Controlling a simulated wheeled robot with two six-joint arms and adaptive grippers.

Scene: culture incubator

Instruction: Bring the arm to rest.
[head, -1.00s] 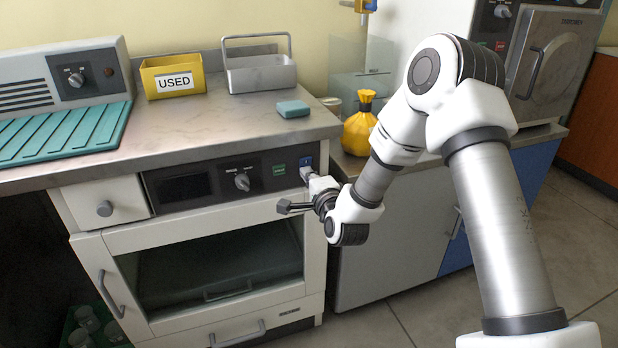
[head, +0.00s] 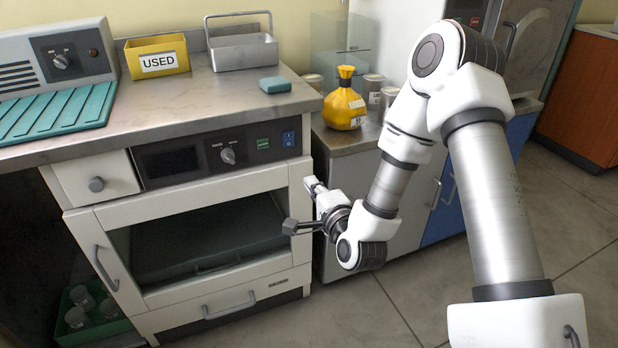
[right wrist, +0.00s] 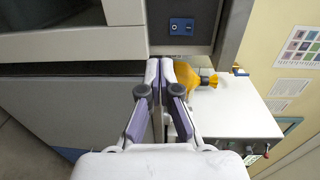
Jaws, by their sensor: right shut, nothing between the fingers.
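My right gripper (head: 311,184) is shut and empty, in front of the right edge of the incubator (head: 105,212). In the right wrist view its two fingers (right wrist: 160,66) are together, with nothing between them. The incubator's panel has a dark display, a knob (head: 228,155), a green button and a blue rocker switch (head: 289,139). The switch also shows in the right wrist view (right wrist: 181,26), beyond the fingertips and apart from them. My left gripper is not in view.
A yellow wrapped bottle (head: 344,105) and several tins stand on the cabinet to the right. A yellow USED bin (head: 157,56), a metal carrier (head: 243,52) and a teal block (head: 275,85) are on the counter. Open floor (head: 390,310) lies below my right arm.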

